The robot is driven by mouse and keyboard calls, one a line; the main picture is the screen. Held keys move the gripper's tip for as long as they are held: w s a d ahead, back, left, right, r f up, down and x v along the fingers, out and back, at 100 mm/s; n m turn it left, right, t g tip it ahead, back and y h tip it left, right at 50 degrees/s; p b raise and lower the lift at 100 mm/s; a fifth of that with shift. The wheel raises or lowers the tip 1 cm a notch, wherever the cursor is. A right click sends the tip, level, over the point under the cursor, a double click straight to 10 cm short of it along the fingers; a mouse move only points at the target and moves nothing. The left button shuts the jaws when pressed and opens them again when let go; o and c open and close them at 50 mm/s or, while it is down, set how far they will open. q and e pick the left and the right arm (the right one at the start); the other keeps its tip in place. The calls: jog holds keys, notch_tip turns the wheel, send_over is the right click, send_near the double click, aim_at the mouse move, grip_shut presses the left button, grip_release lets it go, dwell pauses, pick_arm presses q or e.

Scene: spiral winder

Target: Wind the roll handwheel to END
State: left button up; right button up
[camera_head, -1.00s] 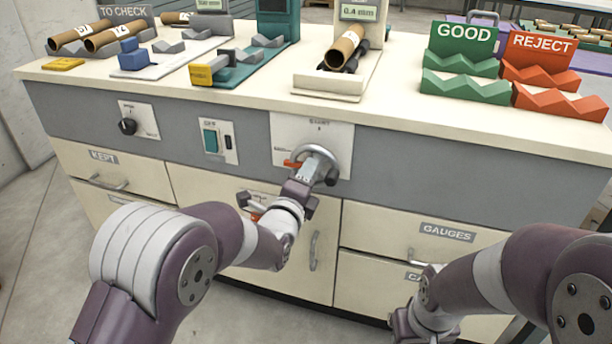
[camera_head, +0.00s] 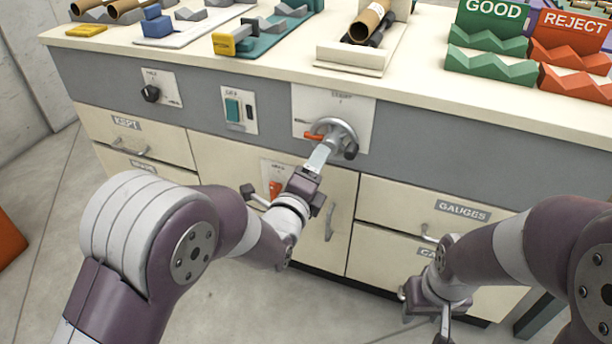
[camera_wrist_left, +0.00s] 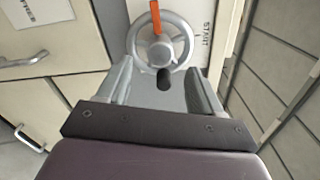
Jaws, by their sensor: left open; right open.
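The roll handwheel (camera_head: 338,137) is a grey ring wheel on a white plate on the cabinet front. It has a dark knob (camera_head: 350,151) at its lower right, and an orange pointer (camera_head: 314,136) shows at its left. My left gripper (camera_head: 320,158) is open just in front of and below the wheel. In the left wrist view the wheel (camera_wrist_left: 162,43) lies beyond the open fingers, with its dark knob (camera_wrist_left: 163,79) seen between them; contact cannot be told. The plate there reads START (camera_wrist_left: 204,38); END cannot be read. My right gripper (camera_head: 443,322) is open and low, away from the wheel.
A dark knob (camera_head: 151,93) and a green switch (camera_head: 233,109) are on the same grey panel. Drawers and a door with handles (camera_head: 330,223) lie below. Gauges, tubes and the GOOD rack (camera_head: 488,50) and REJECT rack (camera_head: 575,65) stand on the worktop.

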pick_arm(q)
jog(key=p+v, duration=0.1)
jog(key=v, duration=0.5)
dwell(0.8)
